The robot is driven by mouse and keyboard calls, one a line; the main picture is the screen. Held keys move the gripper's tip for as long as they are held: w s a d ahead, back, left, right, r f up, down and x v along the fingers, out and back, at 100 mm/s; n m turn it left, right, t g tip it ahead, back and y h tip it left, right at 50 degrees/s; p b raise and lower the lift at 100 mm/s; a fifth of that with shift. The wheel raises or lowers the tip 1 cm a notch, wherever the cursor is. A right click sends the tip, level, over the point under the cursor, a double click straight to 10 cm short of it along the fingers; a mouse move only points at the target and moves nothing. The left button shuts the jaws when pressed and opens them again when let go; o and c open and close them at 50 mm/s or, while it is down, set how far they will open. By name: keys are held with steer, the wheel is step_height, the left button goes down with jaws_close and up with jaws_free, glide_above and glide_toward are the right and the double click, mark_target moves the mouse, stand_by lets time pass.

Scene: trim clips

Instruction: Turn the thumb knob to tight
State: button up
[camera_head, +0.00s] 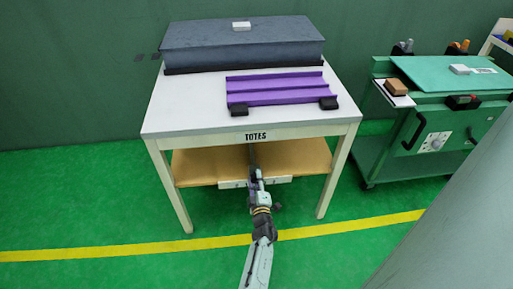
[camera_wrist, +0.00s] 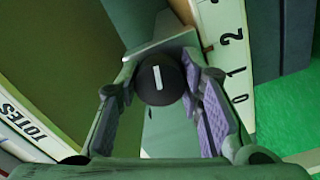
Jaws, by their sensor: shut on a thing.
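The thumb knob (camera_wrist: 170,88) is a round black knob with a white line across its face, seen in the wrist view. The line stands close to upright in that view, tilted slightly. My gripper (camera_wrist: 160,78) is shut on the knob, one finger on each side of it. In the camera_head view my gripper (camera_head: 255,178) is at the front edge of the lower shelf, under the table top; the knob cannot be made out there. A white scale plate (camera_wrist: 228,45) with the marks 0, 1 and 2 is beside the knob. No "tight" mark is legible.
The white table (camera_head: 160,121) labelled TOTES has a wooden lower shelf (camera_head: 200,166) and legs on both sides of my arm. A purple channelled tray (camera_head: 275,88) and a grey box (camera_head: 240,45) are on top. A green cart (camera_head: 400,150) stands at right.

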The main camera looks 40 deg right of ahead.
steer(key=m+p, duration=0.1)
steer(key=m, duration=0.6)
steer(key=shift+p, duration=0.35)
steer(key=m+p, duration=0.1)
steer(key=m, duration=0.3)
steer(key=shift+m, duration=0.4)
steer(key=shift+a+m+p, duration=0.1)
steer(key=shift+m+p, duration=0.2)
steer(key=shift+m, duration=1.3)
steer(key=o, duration=1.2)
steer(key=shift+s, duration=0.1)
steer(key=v, duration=1.1)
steer(key=shift+s+a, duration=0.2)
steer(key=shift+s, duration=0.15)
